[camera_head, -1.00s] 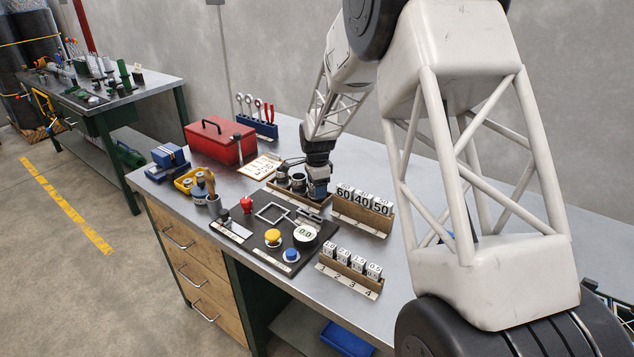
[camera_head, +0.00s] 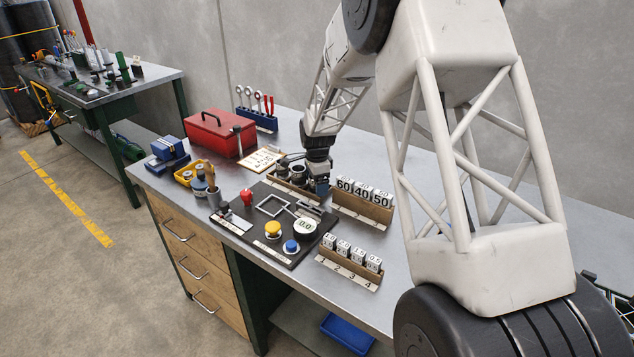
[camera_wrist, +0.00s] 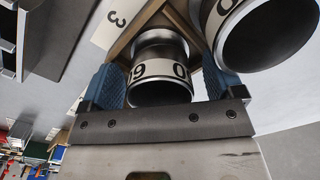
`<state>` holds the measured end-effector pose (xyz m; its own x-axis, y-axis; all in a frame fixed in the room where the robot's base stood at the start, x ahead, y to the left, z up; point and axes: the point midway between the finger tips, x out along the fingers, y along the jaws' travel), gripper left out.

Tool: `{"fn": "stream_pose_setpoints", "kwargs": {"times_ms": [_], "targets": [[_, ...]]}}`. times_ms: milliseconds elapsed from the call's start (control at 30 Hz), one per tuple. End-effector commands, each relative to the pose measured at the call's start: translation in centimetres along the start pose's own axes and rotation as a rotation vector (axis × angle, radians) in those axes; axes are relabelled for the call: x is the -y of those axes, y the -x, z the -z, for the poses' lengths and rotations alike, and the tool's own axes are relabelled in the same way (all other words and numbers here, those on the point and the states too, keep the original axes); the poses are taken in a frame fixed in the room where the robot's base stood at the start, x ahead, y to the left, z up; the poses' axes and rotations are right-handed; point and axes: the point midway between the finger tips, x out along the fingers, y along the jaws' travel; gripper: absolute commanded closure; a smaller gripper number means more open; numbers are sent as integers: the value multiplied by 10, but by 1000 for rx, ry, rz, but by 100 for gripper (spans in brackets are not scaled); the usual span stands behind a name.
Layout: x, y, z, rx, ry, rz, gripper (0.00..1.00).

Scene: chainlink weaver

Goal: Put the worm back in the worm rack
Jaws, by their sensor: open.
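A metal cup-like cylinder with a white numbered band, probably the worm (camera_wrist: 158,70), sits between the blue fingers of my gripper (camera_wrist: 161,82) in the wrist view. The fingers are apart, one on each side of it; I cannot tell whether they touch it. The cylinder stands in or just over a slot of a wooden rack (camera_wrist: 122,48) with a label "3". A second, similar cylinder (camera_wrist: 265,30) is close by on the right. In the head view my gripper (camera_head: 321,186) is at the right end of the wooden rack (camera_head: 296,190), partly hiding that end.
A wooden rack (camera_head: 362,212) of blocks marked 60, 40, 50 stands close right of my gripper. A rack numbered 1 to 4 (camera_head: 347,270) is nearer the front. A black panel (camera_head: 262,246) with yellow and blue knobs lies left. A red toolbox (camera_head: 219,135) is behind.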

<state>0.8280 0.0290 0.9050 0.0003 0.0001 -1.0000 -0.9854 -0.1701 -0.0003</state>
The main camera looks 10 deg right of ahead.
Motion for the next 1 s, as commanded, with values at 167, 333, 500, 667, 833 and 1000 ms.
{"fn": "stream_pose_setpoints", "kwargs": {"times_ms": [167, 333, 500, 667, 833, 1000], "targets": [[0, 1, 0, 0, 0, -1, 13], [0, 10, 0, 0, 0, 1, 13], [0, 29, 0, 0, 0, 2, 13], [0, 50, 0, 0, 0, 2, 13], [0, 68, 0, 0, 0, 2, 13], [0, 77, 0, 0, 0, 0, 13]]}}
